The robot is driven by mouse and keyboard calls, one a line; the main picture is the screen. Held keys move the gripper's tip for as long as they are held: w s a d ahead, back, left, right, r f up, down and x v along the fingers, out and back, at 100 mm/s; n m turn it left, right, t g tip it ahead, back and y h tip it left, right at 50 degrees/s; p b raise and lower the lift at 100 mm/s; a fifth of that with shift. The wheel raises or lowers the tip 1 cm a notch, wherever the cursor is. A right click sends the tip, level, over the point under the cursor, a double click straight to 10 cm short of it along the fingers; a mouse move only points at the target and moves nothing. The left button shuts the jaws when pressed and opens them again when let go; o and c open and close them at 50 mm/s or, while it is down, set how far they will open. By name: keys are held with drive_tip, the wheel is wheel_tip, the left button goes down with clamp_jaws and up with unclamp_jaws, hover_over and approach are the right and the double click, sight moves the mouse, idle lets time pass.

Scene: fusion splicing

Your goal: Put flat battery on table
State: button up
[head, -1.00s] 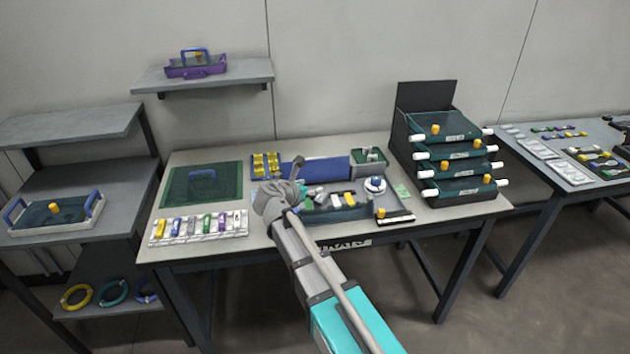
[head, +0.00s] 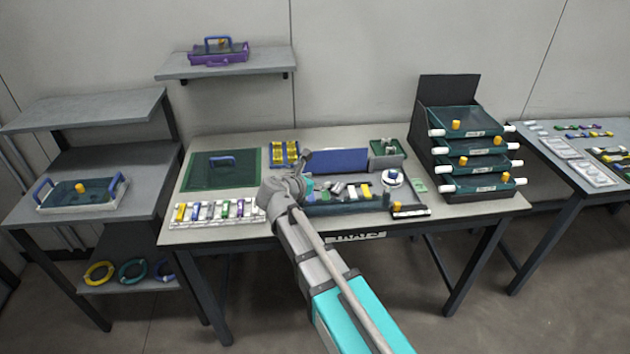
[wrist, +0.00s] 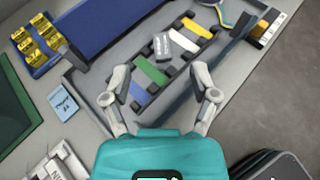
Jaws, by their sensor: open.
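No battery can be told for certain as the flat one. In the wrist view a small grey block with print on it (wrist: 162,45) lies tilted in a grey tray (wrist: 92,97), beside a rack holding a green block (wrist: 150,71), a white block (wrist: 183,40) and a yellow block (wrist: 197,27). My gripper (wrist: 163,84) is open and empty above the tray's near part, its fingers on either side of the rack's green end. In the head view my arm's wrist hides part of the tray. The table (head: 190,238) stands beneath.
Coloured pieces on white holders (head: 215,211) line the table's front left. A green mat (head: 200,178) lies behind them. Yellow pieces in a blue holder (head: 285,153) stand at the back. A stacked drawer rack (head: 445,95) blocks the right end.

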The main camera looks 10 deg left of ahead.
idle(0.3)
drive_tip(key=d+f+m+g, duration=0.1)
drive_tip(key=d+m, duration=0.1)
drive_tip(key=d, duration=0.1)
drive_tip(key=s+d+f+m+g, duration=0.1)
drive_tip(key=d+f+m, duration=0.1)
drive_tip(key=d+m, duration=0.1)
drive_tip(key=s+d+f+m+g, duration=0.1)
drive_tip(key=d+m, duration=0.1)
drive_tip(key=d, duration=0.3)
drive_tip(key=shift+f+m+g, duration=0.15)
drive_tip(key=shift+m+g, duration=0.25)
drive_tip(key=s+d+f+m+g+y, duration=0.3)
drive_tip(key=s+d+m, duration=0.4)
drive_tip(key=m, duration=0.4)
drive_tip(key=s+d+f+m+g+y, duration=0.3)
drive_tip(key=s+d+f+m+g, duration=0.1)
drive_tip(key=s+d+m, duration=0.4)
drive_tip(key=d+m+g, duration=0.1)
drive_tip(key=d+m, duration=0.1)
drive_tip(key=m, duration=0.1)
drive_tip(key=shift+d, duration=0.15)
